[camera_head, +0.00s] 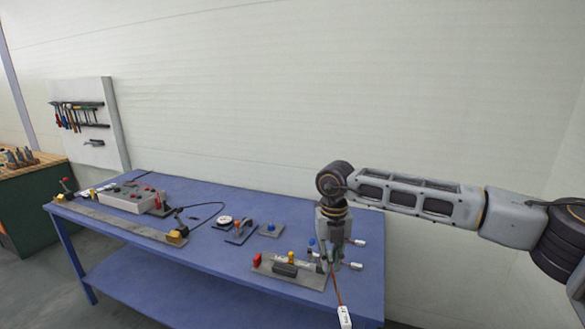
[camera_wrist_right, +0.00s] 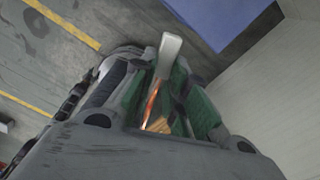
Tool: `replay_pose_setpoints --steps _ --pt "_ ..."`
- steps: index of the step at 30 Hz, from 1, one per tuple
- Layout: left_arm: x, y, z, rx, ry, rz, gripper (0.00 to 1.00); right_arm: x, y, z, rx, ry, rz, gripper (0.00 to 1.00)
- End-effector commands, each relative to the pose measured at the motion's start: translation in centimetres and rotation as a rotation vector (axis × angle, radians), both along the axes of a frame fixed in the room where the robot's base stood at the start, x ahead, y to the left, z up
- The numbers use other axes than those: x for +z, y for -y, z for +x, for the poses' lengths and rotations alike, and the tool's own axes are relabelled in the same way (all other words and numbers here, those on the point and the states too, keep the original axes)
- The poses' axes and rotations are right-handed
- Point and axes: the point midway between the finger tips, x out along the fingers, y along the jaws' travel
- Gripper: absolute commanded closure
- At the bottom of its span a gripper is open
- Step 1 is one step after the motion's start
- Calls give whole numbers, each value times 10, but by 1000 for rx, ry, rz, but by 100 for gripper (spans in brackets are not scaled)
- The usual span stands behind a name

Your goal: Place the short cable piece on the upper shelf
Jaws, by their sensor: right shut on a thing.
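My right gripper (camera_head: 331,262) points down in front of the right part of the blue table. It is shut on a thin orange-red cable piece (camera_head: 338,292) with a white tag or end (camera_head: 345,317) hanging below. In the right wrist view the cable piece (camera_wrist_right: 152,102) runs between the green fingertips (camera_wrist_right: 158,95), and its white end (camera_wrist_right: 170,48) sticks out beyond them. The fingers hide part of the cable. The blue table has a top (camera_head: 205,258) and a lower shelf (camera_head: 150,284); no other shelf is clearly seen. My left gripper is out of view.
A plate with red and yellow parts (camera_head: 284,270) lies near the gripper. Small devices (camera_head: 237,232) and a grey control box (camera_head: 126,200) stand further left on the table. A tool board (camera_head: 88,120) stands behind a workbench (camera_head: 30,200). The lower shelf looks bare.

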Motion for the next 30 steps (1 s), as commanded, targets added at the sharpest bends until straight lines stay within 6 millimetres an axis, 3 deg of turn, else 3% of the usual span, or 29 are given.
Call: replay_pose_setpoints --steps 30 --pt "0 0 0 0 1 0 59 0 -9 8 807 1 0 100"
